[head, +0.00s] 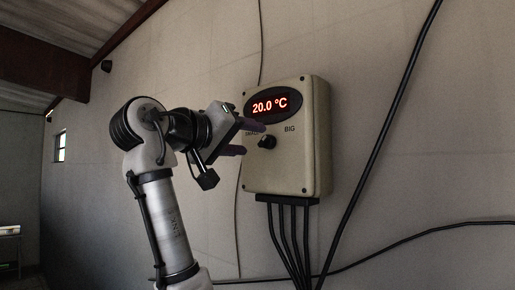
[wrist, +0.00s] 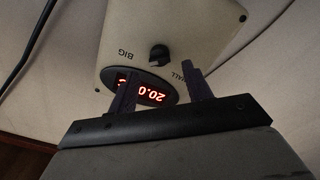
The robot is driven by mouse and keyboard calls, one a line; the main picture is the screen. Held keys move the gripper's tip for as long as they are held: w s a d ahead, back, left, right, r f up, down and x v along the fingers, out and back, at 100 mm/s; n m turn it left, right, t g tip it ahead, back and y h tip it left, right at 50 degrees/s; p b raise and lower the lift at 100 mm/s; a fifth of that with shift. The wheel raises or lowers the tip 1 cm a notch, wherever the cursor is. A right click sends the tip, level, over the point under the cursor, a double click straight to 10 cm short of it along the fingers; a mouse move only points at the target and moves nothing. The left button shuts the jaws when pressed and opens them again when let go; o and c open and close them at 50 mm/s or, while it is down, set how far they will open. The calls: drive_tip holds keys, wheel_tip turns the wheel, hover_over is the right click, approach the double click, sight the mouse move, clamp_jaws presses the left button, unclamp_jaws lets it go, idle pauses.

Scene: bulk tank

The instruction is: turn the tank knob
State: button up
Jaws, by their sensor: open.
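The tank knob (head: 267,142) is a small black dial on the front of a beige control box (head: 290,178), below a red display (head: 270,105) reading 20.0 °C. The label BIG is to its right; the label to its left is partly hidden by my gripper. My gripper (head: 250,138) is open, its fingers pointing at the box just left of the knob. In the wrist view, the knob (wrist: 159,54) appears upside down, beyond and between the two dark fingertips of my gripper (wrist: 160,84). The fingers overlap the display there. Nothing is between them, and I cannot tell whether they touch the box.
Several black cables (head: 290,240) hang from the box's underside. A thick black cable (head: 385,125) runs diagonally to its right, and another (head: 430,236) crosses the lower wall. The bare wall (head: 460,150) is open at the right.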

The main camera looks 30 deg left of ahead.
drive_tip(key=s+a+b, duration=0.1)
drive_tip(key=s+b, duration=0.1)
drive_tip(key=s, duration=0.7)
drive_tip(key=shift+a, duration=0.15)
